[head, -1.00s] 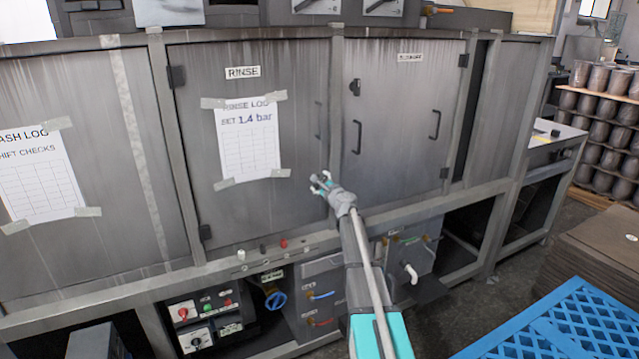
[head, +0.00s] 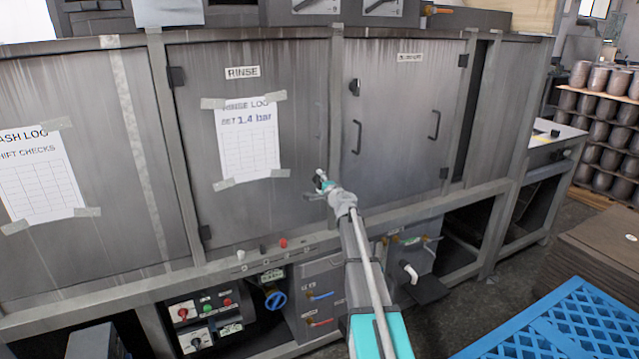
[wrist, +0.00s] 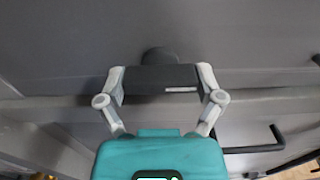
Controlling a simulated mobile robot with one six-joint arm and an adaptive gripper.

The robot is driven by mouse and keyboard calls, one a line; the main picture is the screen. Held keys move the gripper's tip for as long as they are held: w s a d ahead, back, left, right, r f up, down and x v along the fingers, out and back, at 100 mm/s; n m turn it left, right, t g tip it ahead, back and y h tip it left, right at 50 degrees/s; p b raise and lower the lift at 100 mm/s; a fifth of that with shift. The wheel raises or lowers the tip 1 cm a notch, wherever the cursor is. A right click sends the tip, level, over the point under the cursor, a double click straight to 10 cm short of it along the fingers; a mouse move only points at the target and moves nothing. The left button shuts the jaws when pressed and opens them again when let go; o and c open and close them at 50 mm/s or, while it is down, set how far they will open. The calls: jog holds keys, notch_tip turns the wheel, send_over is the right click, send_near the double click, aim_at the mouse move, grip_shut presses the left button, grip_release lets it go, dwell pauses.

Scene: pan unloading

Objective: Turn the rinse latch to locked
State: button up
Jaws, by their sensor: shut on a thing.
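The rinse door (head: 190,120) is shut on the machine's front, with a RINSE label near its top. My gripper (head: 321,182) is at the lower right edge of this door in the head view, and it hides the rinse latch there. In the wrist view, a dark block-shaped latch handle (wrist: 160,78) lies crosswise between the two fingers of my gripper (wrist: 161,82). The fingers touch its two ends, and it bears a small pale mark near the right end. A dark round boss shows behind it. I cannot read the latch's locked or unlocked marks.
A neighbouring door (head: 400,130) to the right has its own dark latch (head: 355,87) and pull handles. A frame rail runs below the doors, with a blue valve wheel (head: 275,300) and switches beneath. A blue crate (head: 570,320) stands at the lower right.

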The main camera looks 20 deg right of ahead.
dwell(0.4)
jog(key=o, duration=0.9)
jog(key=shift+c, duration=0.2)
jog(key=shift+s, duration=0.15)
jog(key=s, duration=1.1)
jog(key=shift+s+d, duration=0.2)
jog(key=shift+s, duration=0.15)
jog(key=shift+a, duration=0.1)
